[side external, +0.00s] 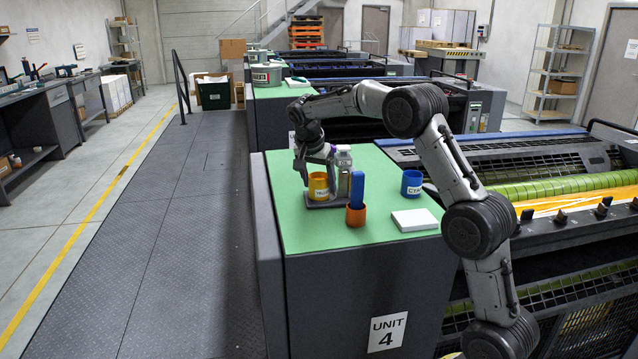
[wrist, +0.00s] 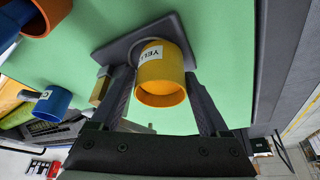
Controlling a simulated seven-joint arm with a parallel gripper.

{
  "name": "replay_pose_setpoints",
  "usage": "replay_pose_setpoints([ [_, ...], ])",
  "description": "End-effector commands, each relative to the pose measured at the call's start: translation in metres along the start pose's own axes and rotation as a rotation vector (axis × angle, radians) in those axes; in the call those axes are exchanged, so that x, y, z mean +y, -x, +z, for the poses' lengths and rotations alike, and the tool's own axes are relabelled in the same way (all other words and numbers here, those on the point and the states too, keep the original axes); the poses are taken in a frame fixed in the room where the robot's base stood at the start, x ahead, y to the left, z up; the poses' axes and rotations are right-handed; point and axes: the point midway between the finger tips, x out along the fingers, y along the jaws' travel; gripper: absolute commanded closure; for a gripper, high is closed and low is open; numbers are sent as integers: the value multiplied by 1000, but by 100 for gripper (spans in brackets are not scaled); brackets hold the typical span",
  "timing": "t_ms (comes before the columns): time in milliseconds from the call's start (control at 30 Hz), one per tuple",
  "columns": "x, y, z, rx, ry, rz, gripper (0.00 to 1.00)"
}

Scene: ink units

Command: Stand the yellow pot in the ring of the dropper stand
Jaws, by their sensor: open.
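The yellow pot (side external: 318,187), with a white label, stands upright at the left end of the dropper stand's dark grey base (side external: 327,204). In the wrist view the yellow pot (wrist: 163,80) shows its open mouth, and a pale curved rim shows beside its base on the dropper stand (wrist: 112,50). How far the pot sits down in the ring is hidden by the pot itself. My gripper (side external: 317,172) is at the pot. In the wrist view my gripper (wrist: 160,85) is open, one finger on each side of the pot, with gaps visible.
A blue pot (side external: 411,184) and a white box (side external: 415,220) are to the right. The green top's front left (side external: 305,235) is clear.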

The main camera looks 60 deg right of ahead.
Motion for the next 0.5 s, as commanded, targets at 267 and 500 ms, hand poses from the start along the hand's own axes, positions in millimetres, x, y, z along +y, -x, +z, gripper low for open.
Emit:
replay_pose_setpoints([
  [267,-1,51,0,2,0,-7,21],
  [500,-1,96,0,1,1,-5,21],
])
